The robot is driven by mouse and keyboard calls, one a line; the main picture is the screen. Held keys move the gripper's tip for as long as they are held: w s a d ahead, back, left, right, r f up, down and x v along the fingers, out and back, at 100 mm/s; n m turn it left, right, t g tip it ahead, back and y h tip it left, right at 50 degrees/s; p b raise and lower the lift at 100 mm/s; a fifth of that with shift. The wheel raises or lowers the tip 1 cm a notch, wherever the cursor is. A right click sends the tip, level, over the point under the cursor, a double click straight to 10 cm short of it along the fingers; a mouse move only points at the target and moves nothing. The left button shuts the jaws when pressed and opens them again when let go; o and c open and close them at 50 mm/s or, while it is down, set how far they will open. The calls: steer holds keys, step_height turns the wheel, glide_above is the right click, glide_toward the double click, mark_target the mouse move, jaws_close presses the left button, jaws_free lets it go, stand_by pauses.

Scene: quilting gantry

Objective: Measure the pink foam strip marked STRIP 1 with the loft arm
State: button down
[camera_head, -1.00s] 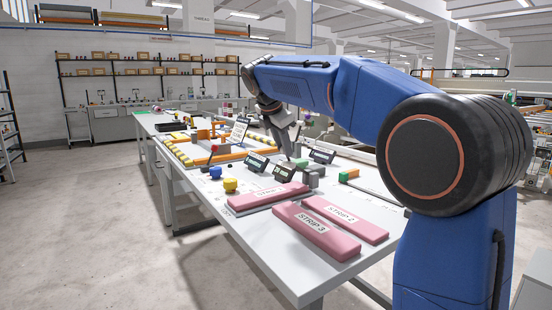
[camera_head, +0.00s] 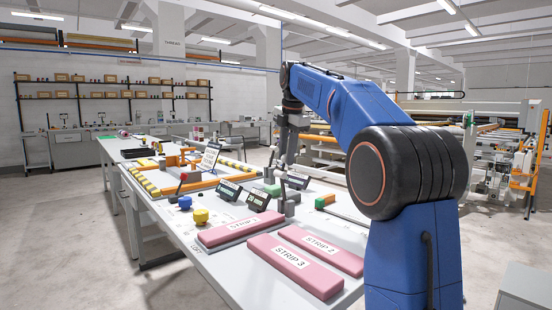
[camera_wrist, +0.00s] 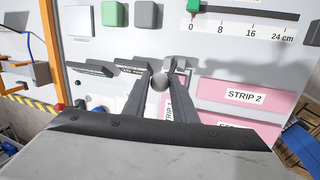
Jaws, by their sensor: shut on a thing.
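The pink foam strip marked STRIP 1 (camera_head: 218,235) lies on the table, at the left of the pink strips in the head view. My gripper (camera_wrist: 159,88) is shut on a grey ball knob (camera_wrist: 159,81), which appears to belong to the loft arm. The rest of the loft arm is mostly hidden or hard to make out. Grey blocks (camera_head: 291,206) stand at the far end of STRIP 1. In the head view the fingertips are small and unclear.
STRIP 2 (camera_head: 345,258) and STRIP 3 (camera_head: 312,280) lie to the right of STRIP 1. Small dark displays (camera_head: 258,201) stand behind it. A yellow knob (camera_head: 200,216) and a blue knob (camera_head: 185,202) are at the left. A ruler scale (camera_wrist: 240,30) lies beyond the gripper.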

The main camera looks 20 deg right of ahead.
steer(key=w+d+f+y, duration=0.1)
steer(key=w+d+f, duration=0.2)
steer(key=d, duration=0.6)
steer(key=shift+d+g, duration=0.2)
steer(key=shift+g, duration=0.1)
steer(key=shift+d+f, duration=0.15)
steer(key=c, duration=1.5)
jaws_free()
steer(key=shift+o, duration=0.2)
steer(key=shift+a, duration=0.2)
steer(key=v, duration=1.2)
steer(key=shift+d, duration=0.25)
